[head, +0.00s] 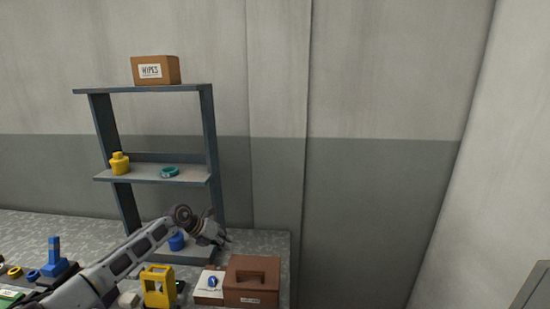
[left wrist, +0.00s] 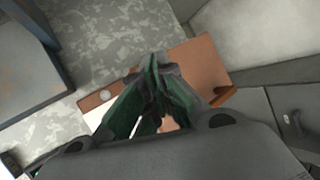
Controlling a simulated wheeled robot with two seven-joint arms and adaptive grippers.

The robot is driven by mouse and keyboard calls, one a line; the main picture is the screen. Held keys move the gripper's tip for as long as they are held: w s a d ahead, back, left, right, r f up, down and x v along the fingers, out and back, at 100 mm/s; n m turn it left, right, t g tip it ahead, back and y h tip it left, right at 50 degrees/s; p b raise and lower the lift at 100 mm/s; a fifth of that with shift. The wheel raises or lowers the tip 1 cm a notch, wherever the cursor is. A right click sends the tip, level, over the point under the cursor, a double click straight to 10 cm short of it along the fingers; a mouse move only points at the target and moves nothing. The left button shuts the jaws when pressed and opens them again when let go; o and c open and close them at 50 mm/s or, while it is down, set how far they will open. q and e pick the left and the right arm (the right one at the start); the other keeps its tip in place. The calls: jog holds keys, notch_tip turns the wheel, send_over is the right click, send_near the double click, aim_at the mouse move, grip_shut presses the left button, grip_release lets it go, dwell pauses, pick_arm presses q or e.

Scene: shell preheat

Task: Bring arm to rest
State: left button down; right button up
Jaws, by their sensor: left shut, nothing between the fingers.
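My left arm comes in from the lower left in the head view. Its gripper (head: 222,238) is above the counter, in front of the shelf's lowest level. In the left wrist view the two fingers of the left gripper (left wrist: 158,65) meet at the tips, and nothing is between them. Below them a brown box (left wrist: 205,65) shows partly behind the fingers. The same brown box (head: 252,290) stands at the counter's right end in the head view. My right gripper is in neither view.
A grey shelf (head: 150,90) carries a wipes box (head: 155,70), a yellow bottle (head: 120,164) and a teal ring (head: 169,172). A blue item (head: 177,242) is low on it. A yellow frame-like object (head: 158,286) and a blue stand (head: 54,258) are on the counter (head: 60,226).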

pick_arm(q)
jog(key=s+d+r+t+h, duration=0.1)
jog(key=s+d+r+h, duration=0.15)
jog(key=d, duration=0.65)
jog(key=s+d+r+n+t+h, duration=0.35)
jog(key=d+r+n+t, duration=0.25)
jog(key=r+n+t, duration=0.5)
jog(key=s+a+f+n+g+y, duration=0.2)
jog(key=s+a+f+n+y, duration=0.9)
jog(key=a+f+n+y, duration=0.65)
jog(key=s+a+f+n+g+h, duration=0.1)
jog(key=s+f+n+g+h, duration=0.2)
jog(key=s, duration=0.6)
jog(key=s+f+n+g, duration=0.15)
jog(key=s+g, duration=0.25)
jog(key=s, duration=0.4)
jog(key=s+a+f+n+g+h, duration=0.1)
jog(key=s+f+n+g+h, duration=0.2)
jog(key=s, duration=0.6)
notch_tip(320, 180, down, 31)
jog(key=s+g+y, duration=0.2)
jog(key=s+a+f, duration=0.1)
jog(key=s+f, duration=0.9)
jog(key=s, duration=0.1)
jog(key=s+a+f+g, duration=0.1)
jog(key=s+a+f, duration=0.1)
jog(key=s+f, duration=0.8)
jog(key=shift+s+a+f, duration=0.2)
jog(key=shift+s+a, duration=0.1)
jog(key=shift+s, duration=0.45)
